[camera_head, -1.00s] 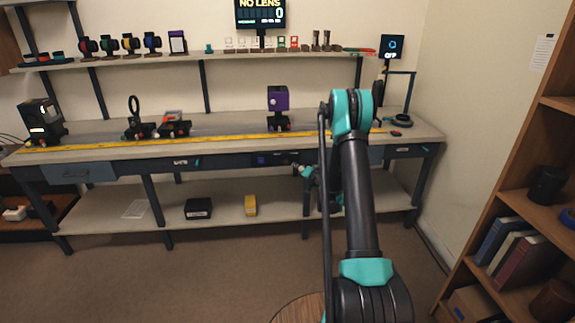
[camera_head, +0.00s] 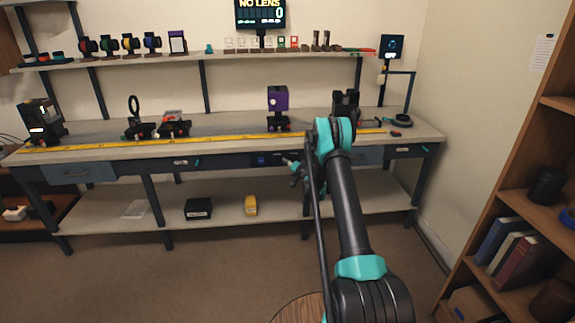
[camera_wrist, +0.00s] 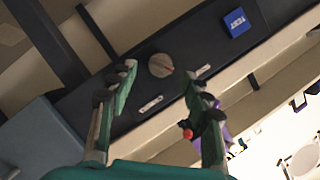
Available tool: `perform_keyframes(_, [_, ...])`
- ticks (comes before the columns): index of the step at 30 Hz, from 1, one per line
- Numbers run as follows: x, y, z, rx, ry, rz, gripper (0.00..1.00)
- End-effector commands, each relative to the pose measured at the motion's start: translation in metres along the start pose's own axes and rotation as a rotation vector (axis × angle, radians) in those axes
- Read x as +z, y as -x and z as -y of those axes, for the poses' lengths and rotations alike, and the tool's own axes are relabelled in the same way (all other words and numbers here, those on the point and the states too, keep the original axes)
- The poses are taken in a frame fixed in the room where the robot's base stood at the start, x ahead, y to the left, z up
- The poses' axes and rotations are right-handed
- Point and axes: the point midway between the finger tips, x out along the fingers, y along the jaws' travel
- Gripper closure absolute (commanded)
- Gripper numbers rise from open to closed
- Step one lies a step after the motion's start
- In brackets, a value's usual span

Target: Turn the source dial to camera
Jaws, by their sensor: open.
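The dial (camera_wrist: 161,65) is a round brownish-grey knob with a reddish line across it. It sits on the dark control strip (camera_wrist: 200,42) along the bench front. In the wrist view it shows beyond and between the fingertips of my gripper (camera_wrist: 159,77). The fingers are spread apart, with nothing between them, and appear clear of the knob. In the head view my gripper (camera_head: 289,163) is at the front of the bench, just right of the blue TEST button (camera_head: 261,160). The dial is hard to make out there. Small pale labels near the knob are too small to read.
The bench top (camera_head: 225,130) carries a yellow ruler (camera_head: 215,138), a purple-topped holder (camera_head: 278,101) and other optical mounts. A blue drawer front (camera_wrist: 40,142) is left of the strip in the wrist view. A bookshelf (camera_head: 520,210) stands at right. A lower shelf (camera_head: 225,192) lies below.

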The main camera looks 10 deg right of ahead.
Motion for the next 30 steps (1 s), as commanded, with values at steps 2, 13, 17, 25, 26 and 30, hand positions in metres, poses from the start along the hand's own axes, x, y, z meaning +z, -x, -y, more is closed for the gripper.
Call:
perform_keyframes(2, [0.001, -0.013, 0.0, -0.001, -0.001, 0.001, 0.51])
perform_keyframes(13, [0.0, -0.032, 0.0, 0.0, 0.0, 0.001, 0.51])
perform_keyframes(17, [0.0, -0.032, 0.0, 0.0, 0.0, 0.001, 0.51])
perform_keyframes(25, [0.0, -0.032, 0.0, 0.0, 0.0, 0.001, 0.79])
perform_keyframes(26, [0.0, -0.032, 0.0, 0.0, 0.0, 0.001, 0.83])
perform_keyframes(30, [0.0, -0.032, 0.0, 0.0, 0.0, 0.001, 0.99])
